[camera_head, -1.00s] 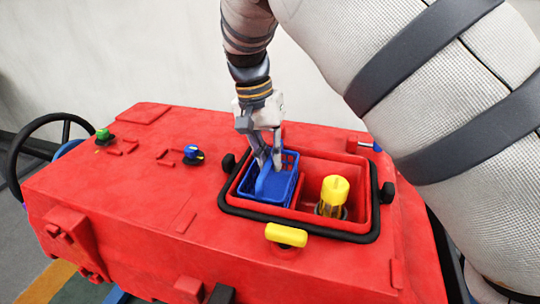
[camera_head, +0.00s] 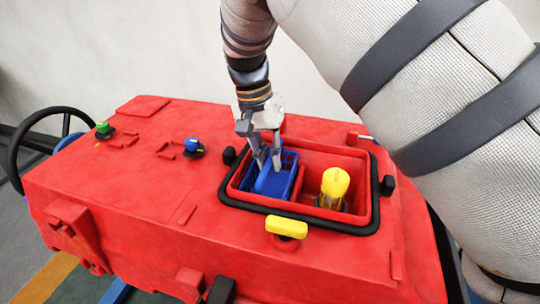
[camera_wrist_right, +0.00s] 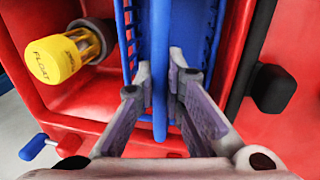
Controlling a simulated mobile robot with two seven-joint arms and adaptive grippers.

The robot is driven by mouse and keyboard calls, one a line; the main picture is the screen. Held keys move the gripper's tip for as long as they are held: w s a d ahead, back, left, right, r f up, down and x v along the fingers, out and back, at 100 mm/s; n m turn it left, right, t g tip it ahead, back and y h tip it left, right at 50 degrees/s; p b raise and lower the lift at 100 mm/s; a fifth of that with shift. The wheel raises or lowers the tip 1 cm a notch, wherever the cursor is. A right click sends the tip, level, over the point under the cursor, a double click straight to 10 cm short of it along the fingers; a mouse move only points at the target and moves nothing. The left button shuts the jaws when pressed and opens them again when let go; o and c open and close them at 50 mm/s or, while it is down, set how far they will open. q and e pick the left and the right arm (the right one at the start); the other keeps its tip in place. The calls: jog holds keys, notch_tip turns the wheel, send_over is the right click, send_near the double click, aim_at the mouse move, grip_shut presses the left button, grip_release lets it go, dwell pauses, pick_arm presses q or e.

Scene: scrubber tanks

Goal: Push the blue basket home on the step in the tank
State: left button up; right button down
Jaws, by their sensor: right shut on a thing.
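The blue basket (camera_head: 286,186) sits in the left part of the open tank (camera_head: 249,205) in the red machine. In the head view it looks lower in the opening than its rim line at the tank edge. My right gripper (camera_head: 266,166) reaches down into the tank and is shut on the basket's blue upright handle. In the right wrist view the fingers (camera_wrist_right: 172,90) close on both sides of the blue handle plate (camera_wrist_right: 160,55). The step under the basket is hidden. My left gripper is not in view.
A yellow float (camera_head: 335,184), also in the right wrist view (camera_wrist_right: 62,58), stands in the tank's right part. A yellow latch (camera_head: 286,227) is at the front rim. Black knobs (camera_head: 388,186) flank the rim. The red top to the left is mostly clear.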

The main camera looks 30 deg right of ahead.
jog(key=shift+f, duration=0.35)
jog(key=shift+f, duration=0.15)
jog(key=shift+f, duration=0.3)
jog(key=shift+f, duration=0.5)
jog(key=shift+r, duration=0.2)
dwell(0.6)
jog(key=c, duration=1.1)
grip_release()
